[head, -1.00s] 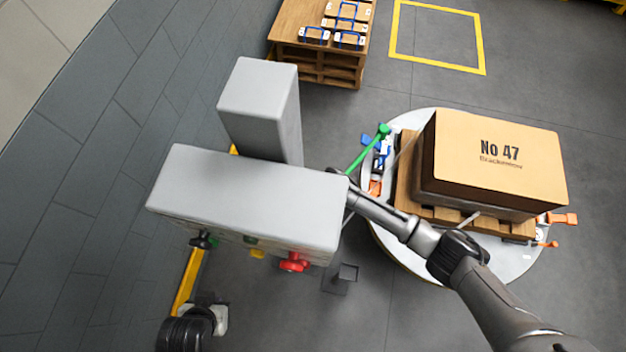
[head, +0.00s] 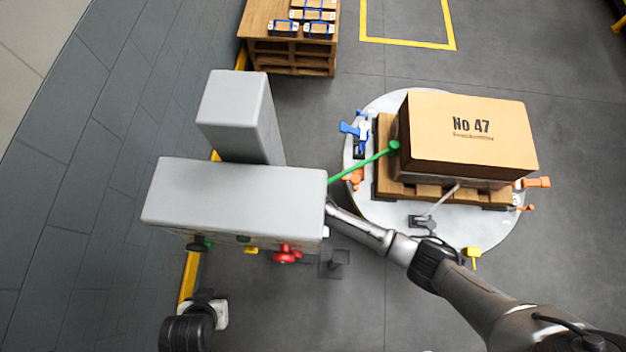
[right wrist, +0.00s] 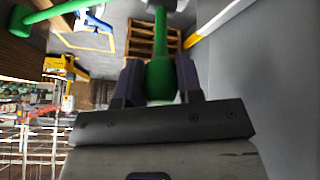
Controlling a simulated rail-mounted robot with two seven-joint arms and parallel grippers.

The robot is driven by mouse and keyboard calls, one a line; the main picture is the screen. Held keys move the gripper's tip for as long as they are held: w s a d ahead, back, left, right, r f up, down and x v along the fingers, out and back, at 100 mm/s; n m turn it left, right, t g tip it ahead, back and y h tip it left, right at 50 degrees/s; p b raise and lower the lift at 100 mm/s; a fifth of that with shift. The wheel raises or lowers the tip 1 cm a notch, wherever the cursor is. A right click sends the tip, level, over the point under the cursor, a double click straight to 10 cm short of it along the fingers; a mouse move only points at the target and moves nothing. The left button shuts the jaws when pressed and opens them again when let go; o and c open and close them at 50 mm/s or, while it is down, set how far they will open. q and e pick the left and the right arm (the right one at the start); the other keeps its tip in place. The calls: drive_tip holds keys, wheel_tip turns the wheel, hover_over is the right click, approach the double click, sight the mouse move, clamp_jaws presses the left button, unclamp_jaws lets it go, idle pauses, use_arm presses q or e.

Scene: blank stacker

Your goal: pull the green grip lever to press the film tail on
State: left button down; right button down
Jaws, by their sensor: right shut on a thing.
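In the right wrist view my right gripper (right wrist: 160,78) is shut on the rounded end of the green grip lever (right wrist: 160,72). In the head view the machine hides this gripper and lever. I cannot make out the film tail.
The carton stands on a wooden pallet (head: 383,165) on a round pale turntable (head: 480,235). Blue (head: 355,130) and orange (head: 537,182) clamps sit around its rim. A red knob (head: 286,255) is on the machine's front. Another pallet (head: 290,57) with small boxes stands at the back.

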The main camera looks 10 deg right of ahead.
drive_tip(key=c, duration=0.8)
unclamp_jaws()
drive_tip(key=shift+s, duration=0.1)
drive_tip(key=shift+s+r, duration=0.15)
drive_tip(key=shift+r, duration=0.05)
drive_tip(key=s, duration=0.4)
drive_tip(key=s+a, duration=0.1)
drive_tip(key=s, duration=0.3)
drive_tip(key=s+a, duration=0.1)
drive_tip(key=s, duration=0.3)
drive_tip(key=shift+a+r, duration=0.1)
drive_tip(key=shift+r, duration=0.15)
drive_tip(key=shift+s, duration=0.1)
